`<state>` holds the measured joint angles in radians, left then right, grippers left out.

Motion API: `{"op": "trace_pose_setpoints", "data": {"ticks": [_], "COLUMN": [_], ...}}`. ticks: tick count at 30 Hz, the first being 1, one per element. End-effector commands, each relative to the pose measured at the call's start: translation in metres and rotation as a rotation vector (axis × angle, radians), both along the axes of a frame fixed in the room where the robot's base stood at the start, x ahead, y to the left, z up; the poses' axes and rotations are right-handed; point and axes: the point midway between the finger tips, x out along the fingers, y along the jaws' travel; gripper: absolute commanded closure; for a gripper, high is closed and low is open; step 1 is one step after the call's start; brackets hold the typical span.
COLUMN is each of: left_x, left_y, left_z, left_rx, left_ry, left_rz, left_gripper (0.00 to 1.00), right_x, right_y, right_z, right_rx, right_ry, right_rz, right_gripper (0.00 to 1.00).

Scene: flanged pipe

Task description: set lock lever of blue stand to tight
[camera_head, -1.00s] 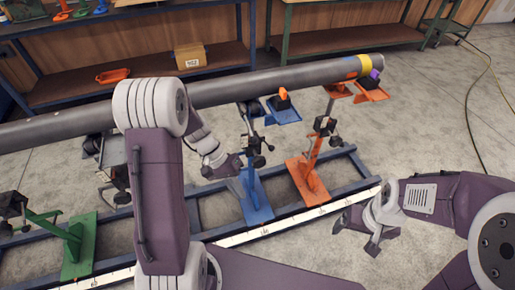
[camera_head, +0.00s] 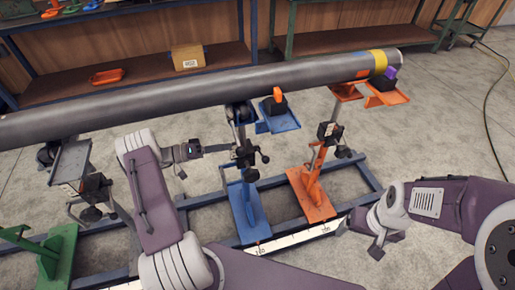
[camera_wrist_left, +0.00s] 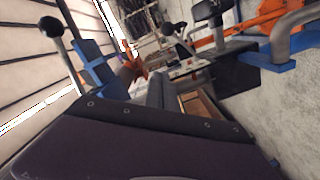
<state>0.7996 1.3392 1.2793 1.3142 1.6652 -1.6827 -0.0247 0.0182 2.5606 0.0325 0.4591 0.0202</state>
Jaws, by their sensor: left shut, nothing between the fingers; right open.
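The blue stand (camera_head: 241,213) stands upright on the floor frame under the pipe, with a dark clamp block (camera_head: 246,154) on its post. Small dark knobs and levers stick out around the block; I cannot tell the lever's setting. My left gripper (camera_head: 229,148) is shut and empty, its tips just left of the block; I cannot tell whether they touch it. In the left wrist view, a black ball knob (camera_wrist_left: 51,27) on a metal rod shows at upper left, beside blue metal (camera_wrist_left: 92,62). My right gripper (camera_head: 362,240) is open and empty at lower right, away from the stand.
The long grey pipe (camera_head: 200,95) runs across above the stands. An orange stand (camera_head: 313,195) is close to the right, and a green stand (camera_head: 58,255) is at lower left. The dark rails (camera_head: 345,175) lie on the floor. Open floor (camera_head: 450,150) is at right.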

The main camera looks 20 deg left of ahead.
Motion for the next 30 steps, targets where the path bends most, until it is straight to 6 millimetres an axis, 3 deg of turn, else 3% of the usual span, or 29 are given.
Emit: {"op": "trace_pose_setpoints", "data": {"ticks": [8,21,30], "left_x": [0.007,0.05,0.029], "left_y": [-0.012,-0.092,-0.11], "left_z": [0.0,-0.007,-0.027], "left_rx": [0.0,0.0,0.001], "left_ry": [0.001,0.005,0.004], "left_rz": [-0.006,-0.005,-0.002], "left_gripper": [1.0,1.0,1.0], "right_x": [0.0,0.0,0.0], "right_y": [0.0,0.0,0.0], "right_z": [0.0,0.0,0.001], "right_rx": [0.0,0.0,0.0], "right_ry": [0.0,0.0,0.0], "right_rz": [0.0,0.0,0.0], "right_gripper": [0.16,0.16,0.16]}}
